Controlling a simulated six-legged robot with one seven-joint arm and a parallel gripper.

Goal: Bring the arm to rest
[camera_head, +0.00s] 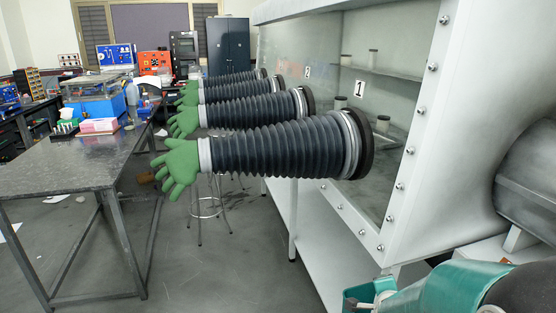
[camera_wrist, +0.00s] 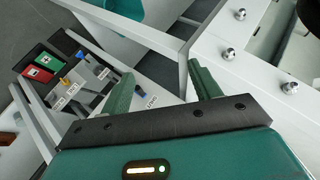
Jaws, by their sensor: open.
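My gripper (camera_wrist: 160,88) shows in the wrist view with its two green fingers spread apart and nothing between them. Behind the fingers are white frame bars and a white bolted surface. In the head view, a teal part of my arm (camera_head: 440,290) reaches in from the bottom right corner, beside the lower edge of the glovebox (camera_head: 402,170). I cannot clearly make out the fingers in the head view.
Several black glovebox sleeves (camera_head: 275,147) with green gloves stick out toward the left. A dark worktable (camera_head: 75,165) stands at left, and a stool (camera_head: 208,210) stands under the sleeves.

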